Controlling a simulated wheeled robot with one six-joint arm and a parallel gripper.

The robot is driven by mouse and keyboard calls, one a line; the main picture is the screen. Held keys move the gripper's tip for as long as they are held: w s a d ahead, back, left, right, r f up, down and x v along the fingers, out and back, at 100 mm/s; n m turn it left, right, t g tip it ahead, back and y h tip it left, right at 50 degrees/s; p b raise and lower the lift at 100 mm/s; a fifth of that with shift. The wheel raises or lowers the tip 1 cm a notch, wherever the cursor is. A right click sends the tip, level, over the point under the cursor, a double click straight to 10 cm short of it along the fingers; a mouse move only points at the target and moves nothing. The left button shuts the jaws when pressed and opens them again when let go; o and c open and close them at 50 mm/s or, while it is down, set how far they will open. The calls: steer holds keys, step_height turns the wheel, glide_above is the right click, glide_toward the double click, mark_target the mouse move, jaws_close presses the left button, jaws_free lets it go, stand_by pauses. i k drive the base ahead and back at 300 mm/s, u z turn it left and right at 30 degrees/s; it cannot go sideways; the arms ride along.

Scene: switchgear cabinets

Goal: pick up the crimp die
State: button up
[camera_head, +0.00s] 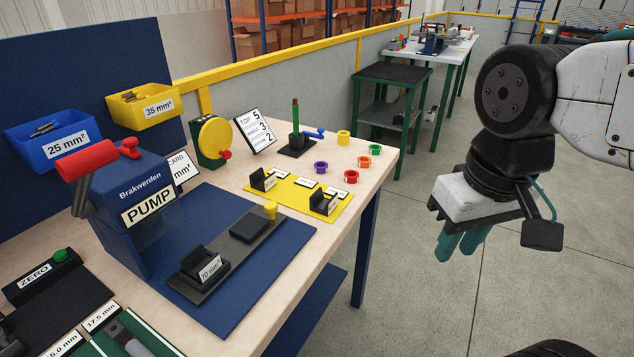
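Dark die-like blocks with small labels stand on a yellow mat (290,204) on the workbench: one at the left (263,180) and one at the front right (324,203). Another dark block labelled 70 mm² (205,267) sits on a black plate on the blue mat. I cannot tell which of these is the crimp die the task names. My gripper (461,243) hangs over the floor to the right of the bench, well apart from all of them. Its teal fingers point down and hold nothing visible. Their gap is unclear from this angle.
A blue PUMP box (130,212) with a red handle stands at the left. Open floor lies right of the bench; a green-framed table (393,74) stands behind.

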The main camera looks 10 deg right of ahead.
mark_target(196, 264)
steer(key=u, duration=2.2)
steer(key=k, duration=0.9)
steer(key=z, duration=1.65)
steer(key=i, duration=0.5)
steer(key=u, duration=0.9)
